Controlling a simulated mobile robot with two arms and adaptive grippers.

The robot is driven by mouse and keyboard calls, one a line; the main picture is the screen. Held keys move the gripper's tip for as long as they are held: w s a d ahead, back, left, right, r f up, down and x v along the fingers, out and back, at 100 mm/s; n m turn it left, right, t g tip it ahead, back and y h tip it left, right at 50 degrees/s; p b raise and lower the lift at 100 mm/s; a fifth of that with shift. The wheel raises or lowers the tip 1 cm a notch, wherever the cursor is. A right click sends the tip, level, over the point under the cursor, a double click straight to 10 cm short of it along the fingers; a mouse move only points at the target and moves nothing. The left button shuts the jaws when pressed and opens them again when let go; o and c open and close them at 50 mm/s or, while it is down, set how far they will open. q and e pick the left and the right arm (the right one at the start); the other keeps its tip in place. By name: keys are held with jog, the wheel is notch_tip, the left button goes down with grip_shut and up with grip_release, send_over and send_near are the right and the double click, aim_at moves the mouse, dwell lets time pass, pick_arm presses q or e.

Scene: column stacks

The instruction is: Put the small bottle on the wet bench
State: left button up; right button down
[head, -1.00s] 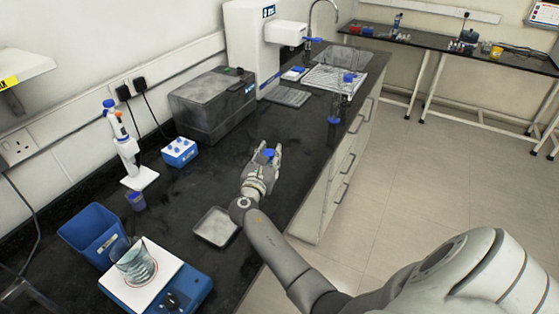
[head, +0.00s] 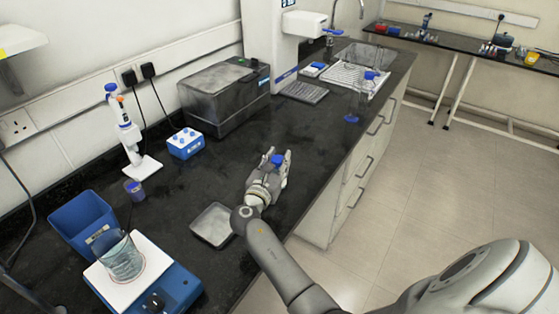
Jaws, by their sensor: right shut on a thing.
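My right gripper (head: 279,166) is shut on a small bottle with a blue cap (head: 277,159). Only the cap shows clearly; the fingers hide most of the bottle's body. The gripper is over the near part of the black bench (head: 225,165), close to its front edge. I cannot tell whether the bottle touches the top. At the far end of this bench are a sink (head: 368,55) and a white drying rack (head: 345,76). My left gripper is not in view.
A shallow metal tray (head: 212,224) lies left of the gripper. Other blue-capped glassware (head: 368,78) stands near the rack.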

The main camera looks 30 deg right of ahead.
jog(key=c, duration=1.1)
grip_release()
jog(key=shift+d+f, duration=0.2)
jog(key=shift+a+r, duration=0.1)
jog(key=shift+r, duration=0.1)
jog(key=shift+s+a, duration=0.1)
jog(key=shift+a, duration=0.1)
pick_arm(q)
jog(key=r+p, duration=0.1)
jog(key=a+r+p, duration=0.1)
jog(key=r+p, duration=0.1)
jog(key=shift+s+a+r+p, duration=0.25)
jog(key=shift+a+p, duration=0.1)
pick_arm(e)
jog(key=v, duration=1.1)
jog(key=shift+s+a, duration=0.15)
